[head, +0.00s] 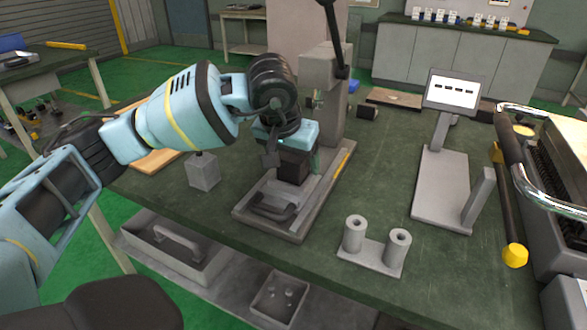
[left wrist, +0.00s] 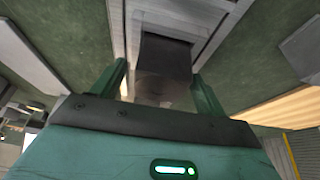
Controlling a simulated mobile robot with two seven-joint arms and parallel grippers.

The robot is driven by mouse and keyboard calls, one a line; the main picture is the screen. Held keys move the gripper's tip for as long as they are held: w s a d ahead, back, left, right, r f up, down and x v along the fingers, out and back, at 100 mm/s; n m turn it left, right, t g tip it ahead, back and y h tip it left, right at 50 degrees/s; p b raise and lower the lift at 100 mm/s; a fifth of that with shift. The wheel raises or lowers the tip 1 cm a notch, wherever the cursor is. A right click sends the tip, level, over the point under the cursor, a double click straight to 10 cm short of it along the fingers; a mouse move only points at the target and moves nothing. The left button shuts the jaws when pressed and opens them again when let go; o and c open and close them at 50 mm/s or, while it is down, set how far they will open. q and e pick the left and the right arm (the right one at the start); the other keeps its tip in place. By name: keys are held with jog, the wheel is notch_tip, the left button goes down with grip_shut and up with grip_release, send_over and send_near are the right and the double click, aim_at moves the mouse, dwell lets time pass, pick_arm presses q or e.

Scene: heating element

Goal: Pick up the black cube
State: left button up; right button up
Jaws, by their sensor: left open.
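The black cube (head: 293,167) sits on the grey base plate of the press (head: 268,226), under my left gripper. My left gripper (head: 292,154) points down over it, with its fingers open. In the left wrist view the dark cube (left wrist: 166,56) lies ahead of the gap between the two green fingers (left wrist: 163,84), with one finger to each side. I cannot tell how far down its sides the fingers reach. The cube's top is hidden in the head view by the gripper. My right gripper is not in view.
The press column (head: 322,95) with its lever stands right behind my left gripper. A dark handle (head: 272,208) lies on the plate in front of the cube. A grey two-post block (head: 374,248), a display stand (head: 445,190) and a small grey block (head: 203,172) stand around on the green table.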

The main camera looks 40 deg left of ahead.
pick_arm(q)
jog(key=c, duration=1.4)
jog(key=shift+r, duration=0.1)
jog(key=shift+r, duration=0.2)
notch_tip(320, 180, up, 3)
jog(key=shift+r, duration=0.15)
jog(key=s+d+r, duration=0.1)
jog(key=s+d, duration=0.2)
jog(key=s, duration=1.2)
jog(key=shift+s+d+p, duration=0.15)
jog(key=shift+s+p, duration=0.15)
